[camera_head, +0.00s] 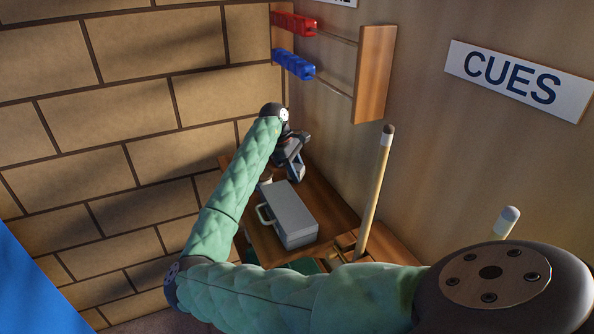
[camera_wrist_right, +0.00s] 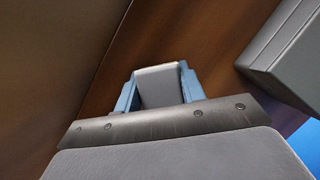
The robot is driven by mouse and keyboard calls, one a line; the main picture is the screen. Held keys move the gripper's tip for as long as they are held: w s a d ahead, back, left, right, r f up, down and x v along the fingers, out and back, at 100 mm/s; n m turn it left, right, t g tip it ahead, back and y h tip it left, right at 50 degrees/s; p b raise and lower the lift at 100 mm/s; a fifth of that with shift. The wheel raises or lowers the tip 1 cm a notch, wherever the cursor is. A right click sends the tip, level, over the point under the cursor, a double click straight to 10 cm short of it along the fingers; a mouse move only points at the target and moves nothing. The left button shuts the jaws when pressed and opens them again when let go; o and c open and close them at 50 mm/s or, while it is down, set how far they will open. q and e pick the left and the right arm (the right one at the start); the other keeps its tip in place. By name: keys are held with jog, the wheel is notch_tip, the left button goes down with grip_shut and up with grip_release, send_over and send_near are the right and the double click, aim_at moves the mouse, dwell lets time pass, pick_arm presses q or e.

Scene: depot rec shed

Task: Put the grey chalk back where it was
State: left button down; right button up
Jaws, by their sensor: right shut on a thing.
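My right gripper (camera_head: 296,168) is at the back of the wooden shelf (camera_head: 333,210), close to the corner where the brick wall meets the panel. In the right wrist view its blue fingertips (camera_wrist_right: 158,90) are shut on a grey block, the grey chalk (camera_wrist_right: 160,86), with a paler top edge. The chalk cannot be made out clearly in the head view, where the gripper covers it. I cannot tell whether it touches the shelf. My left gripper is not in view.
A grey case (camera_head: 293,212) with a pale handle lies on the shelf, just in front of the gripper; it also shows in the right wrist view (camera_wrist_right: 285,55). A wooden cue (camera_head: 376,195) stands to the right. Red beads (camera_head: 292,24) and blue beads (camera_head: 294,64) hang above.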

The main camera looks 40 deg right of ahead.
jog(key=o, duration=1)
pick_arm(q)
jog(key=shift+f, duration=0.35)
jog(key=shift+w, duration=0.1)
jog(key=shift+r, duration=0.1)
pick_arm(e)
jog(key=shift+b+v, duration=0.45)
jog(key=shift+v, duration=0.65)
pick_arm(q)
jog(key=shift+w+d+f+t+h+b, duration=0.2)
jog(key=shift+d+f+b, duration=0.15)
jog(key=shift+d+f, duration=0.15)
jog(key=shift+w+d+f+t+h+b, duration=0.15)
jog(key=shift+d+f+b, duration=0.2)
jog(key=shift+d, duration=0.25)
pick_arm(e)
jog(key=v, duration=1)
